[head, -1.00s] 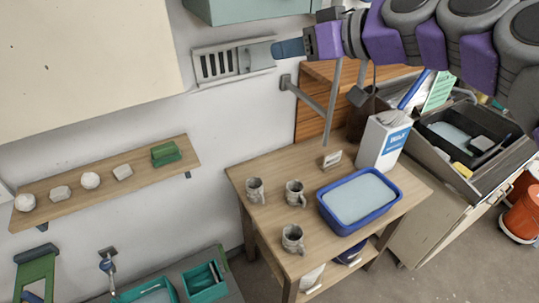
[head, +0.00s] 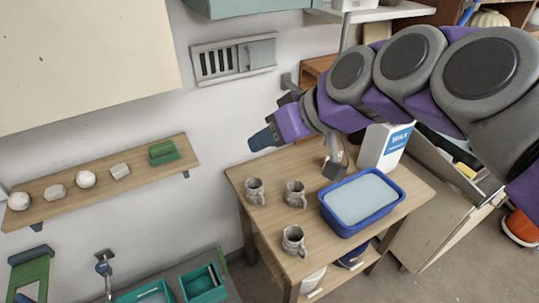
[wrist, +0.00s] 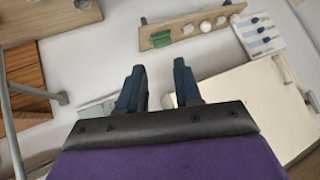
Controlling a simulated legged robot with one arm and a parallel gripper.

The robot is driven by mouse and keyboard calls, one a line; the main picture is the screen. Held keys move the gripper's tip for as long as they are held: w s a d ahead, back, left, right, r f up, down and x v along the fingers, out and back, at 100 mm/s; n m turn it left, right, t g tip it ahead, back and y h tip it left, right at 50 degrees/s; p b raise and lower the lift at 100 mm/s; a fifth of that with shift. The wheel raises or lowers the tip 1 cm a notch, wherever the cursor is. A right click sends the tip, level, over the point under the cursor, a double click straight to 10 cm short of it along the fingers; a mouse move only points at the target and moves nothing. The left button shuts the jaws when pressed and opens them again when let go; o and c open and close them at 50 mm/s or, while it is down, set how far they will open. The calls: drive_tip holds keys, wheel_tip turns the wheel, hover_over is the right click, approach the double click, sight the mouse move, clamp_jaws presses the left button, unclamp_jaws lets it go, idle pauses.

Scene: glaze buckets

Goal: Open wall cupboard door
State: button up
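A large cream panel, which looks like the wall cupboard (head: 80,60), fills the upper left of the head view. A cream box-like surface, probably the same cupboard (wrist: 245,105), shows at the right of the wrist view.
A wooden shelf (head: 50,213) with white lumps and a green block (head: 163,152) is below the cupboard. A table (head: 262,232) holds mugs, a blue tub (head: 330,212) and a white carton (head: 372,148). A vent panel (head: 236,58) is on the wall; a teal cabinet (head: 245,6) is above.

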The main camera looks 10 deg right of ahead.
drive_tip(key=shift+s+a+f, duration=0.1)
drive_tip(key=shift+s+f, duration=0.25)
drive_tip(key=shift+f, duration=0.25)
drive_tip(key=shift+s+f, duration=0.35)
drive_tip(key=shift+f, duration=0.25)
